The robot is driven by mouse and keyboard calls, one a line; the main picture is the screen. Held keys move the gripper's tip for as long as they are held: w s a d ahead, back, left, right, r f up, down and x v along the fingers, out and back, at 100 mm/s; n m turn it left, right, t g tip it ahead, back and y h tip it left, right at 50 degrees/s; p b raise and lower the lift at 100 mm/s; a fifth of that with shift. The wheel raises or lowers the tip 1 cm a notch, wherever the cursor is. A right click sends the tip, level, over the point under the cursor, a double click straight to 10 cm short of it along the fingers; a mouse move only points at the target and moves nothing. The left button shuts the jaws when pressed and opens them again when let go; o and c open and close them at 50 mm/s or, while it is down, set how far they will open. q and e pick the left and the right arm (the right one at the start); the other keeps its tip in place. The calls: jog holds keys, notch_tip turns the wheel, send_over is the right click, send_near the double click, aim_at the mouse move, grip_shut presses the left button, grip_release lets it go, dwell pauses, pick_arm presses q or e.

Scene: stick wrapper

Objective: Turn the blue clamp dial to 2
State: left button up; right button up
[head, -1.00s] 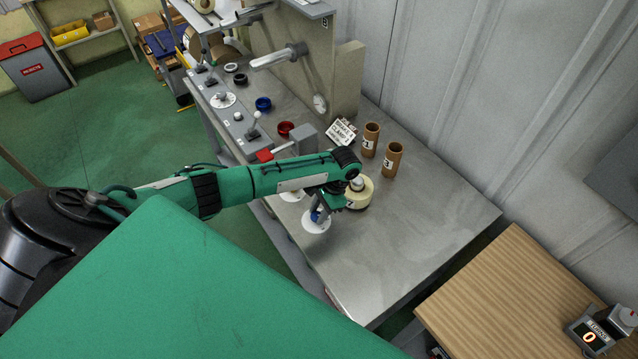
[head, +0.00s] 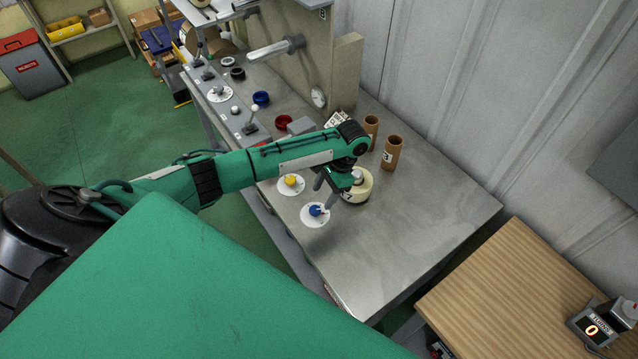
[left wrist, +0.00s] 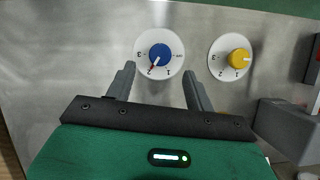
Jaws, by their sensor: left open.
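The blue clamp dial (head: 316,210) is a blue knob on a white round plate, set in the grey metal bench top. In the left wrist view the blue dial (left wrist: 160,54) shows in full, and its red pointer is turned to the lower left, at or very near the mark that reads 2. My left gripper (head: 325,183) is open and empty. It is raised above the bench near the blue dial, apart from it. In the left wrist view the two fingers of my left gripper (left wrist: 160,80) stand wide apart below the dial. My right gripper is not in view.
A yellow dial (head: 291,182) on a white plate lies beside the blue one. A tape roll (head: 358,188) stands close to my left gripper. Cardboard tubes (head: 392,154) stand behind. The bench front right is clear. A wooden table (head: 510,290) holds a counter (head: 591,330) reading 0.

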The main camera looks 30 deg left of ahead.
pick_arm(q)
jog(key=v, duration=0.8)
jog(key=shift+b, duration=0.3)
jog(key=shift+w+r, duration=0.1)
jog(key=shift+r, duration=0.05)
